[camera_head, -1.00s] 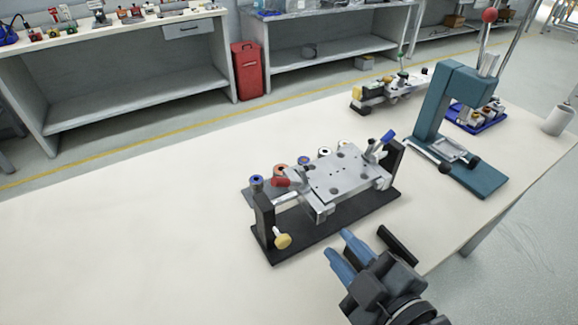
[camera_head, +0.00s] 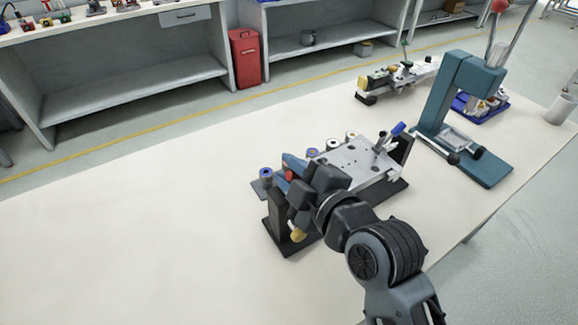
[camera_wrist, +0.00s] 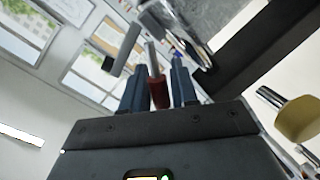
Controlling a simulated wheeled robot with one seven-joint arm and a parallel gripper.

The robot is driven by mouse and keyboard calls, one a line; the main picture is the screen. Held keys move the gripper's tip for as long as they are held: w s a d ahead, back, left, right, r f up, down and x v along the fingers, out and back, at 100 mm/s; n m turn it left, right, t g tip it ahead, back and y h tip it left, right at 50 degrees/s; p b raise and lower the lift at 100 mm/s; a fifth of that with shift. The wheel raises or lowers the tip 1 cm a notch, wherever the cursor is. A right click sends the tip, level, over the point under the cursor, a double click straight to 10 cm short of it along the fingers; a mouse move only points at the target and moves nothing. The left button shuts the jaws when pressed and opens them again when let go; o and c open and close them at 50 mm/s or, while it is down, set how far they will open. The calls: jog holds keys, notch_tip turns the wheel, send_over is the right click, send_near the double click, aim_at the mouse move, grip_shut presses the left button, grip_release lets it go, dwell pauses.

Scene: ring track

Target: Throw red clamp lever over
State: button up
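The red clamp lever (camera_head: 289,176) is on the left part of the fixture, mostly hidden by my gripper in the head view. In the wrist view its red handle (camera_wrist: 158,92) stands between my two blue fingers, with a metal rod rising from its far end. My gripper (camera_wrist: 159,75) is open around the handle, with only narrow gaps on each side. In the head view my gripper (camera_head: 287,166) reaches in over the fixture's front left. The fixture has a grey plate (camera_head: 362,160) on a dark base. A blue-handled lever (camera_head: 398,129) stands at its right end.
A yellow knob (camera_wrist: 298,118) is right of my gripper in the wrist view. A teal press (camera_head: 448,95) stands to the right on the table, with another fixture (camera_head: 395,78) behind. The left of the white table (camera_head: 120,230) is clear.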

jog(key=shift+w+a, duration=0.15)
jog(key=shift+w, duration=0.05)
grip_shut()
jog(key=shift+r+m, duration=0.15)
jog(key=shift+m, duration=0.45)
grip_release()
jog(key=shift+d, duration=0.2)
jog(key=b+v, duration=0.1)
jog(key=v, duration=0.6)
jog(key=shift+s+d+b, duration=0.2)
jog(key=shift+d+b, duration=0.05)
jog(key=shift+b, duration=0.05)
